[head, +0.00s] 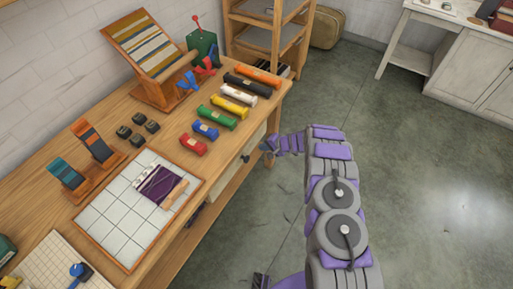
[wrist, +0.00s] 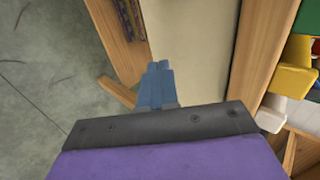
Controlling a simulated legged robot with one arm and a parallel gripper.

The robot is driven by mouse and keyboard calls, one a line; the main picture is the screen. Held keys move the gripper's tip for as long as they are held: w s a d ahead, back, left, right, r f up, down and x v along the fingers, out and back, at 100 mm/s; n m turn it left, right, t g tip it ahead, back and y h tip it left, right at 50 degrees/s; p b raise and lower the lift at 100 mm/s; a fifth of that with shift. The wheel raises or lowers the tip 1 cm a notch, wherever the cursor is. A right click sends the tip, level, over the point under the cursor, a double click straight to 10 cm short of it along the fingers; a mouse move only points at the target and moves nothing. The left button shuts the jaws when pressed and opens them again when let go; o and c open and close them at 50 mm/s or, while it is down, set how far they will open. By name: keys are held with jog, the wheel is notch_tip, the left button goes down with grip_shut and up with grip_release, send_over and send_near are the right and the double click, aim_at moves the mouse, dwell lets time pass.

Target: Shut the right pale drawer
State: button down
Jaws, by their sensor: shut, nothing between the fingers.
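The right pale drawer (head: 254,143) shows under the front edge of the workbench, partly hidden by the bench top and my arm. In the wrist view its pale face (wrist: 185,45) lies between two wooden strips. How far it stands out is hard to tell. My gripper (head: 268,147) is at the bench's front side, close to this drawer. In the wrist view its blue fingers (wrist: 159,70) are together with nothing between them, over the lower left part of the pale face. I cannot tell whether they touch it.
The workbench (head: 110,100) carries several wool skeins near its front edge, such as a green skein (head: 216,118) and a yellow skein (head: 229,106). A gridded board (head: 120,225) lies nearer. A wooden shelf (head: 265,40) stands behind. The grey floor (head: 420,150) to the right is clear.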

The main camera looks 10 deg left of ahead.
jog(key=shift+w+d+p+v, duration=0.3)
jog(key=shift+p+v, duration=0.4)
jog(key=shift+v, duration=4.4)
jog(key=s+a+r+n+g, duration=0.1)
jog(key=s+a+r, duration=0.15)
jog(key=r, duration=0.45)
jog(key=s+a+r+n+g, duration=0.1)
jog(key=s+r, duration=0.2)
jog(key=r, duration=0.5)
jog(key=s+d+r+n+g, duration=0.2)
jog(key=s+r, duration=1)
jog(key=r, duration=0.1)
jog(key=s+d+r+h, duration=0.3)
jog(key=s+d, duration=0.3)
jog(key=s, duration=0.5)
jog(key=s+d+r+h, duration=0.3)
jog(key=s+d, duration=0.3)
jog(key=s, duration=0.5)
jog(key=s+d+r+g+h, duration=0.1)
jog(key=s+d+r+h, duration=0.1)
jog(key=s+d, duration=0.5)
jog(key=s+r, duration=0.1)
jog(key=s, duration=0.3)
jog(key=shift+h, duration=0.4)
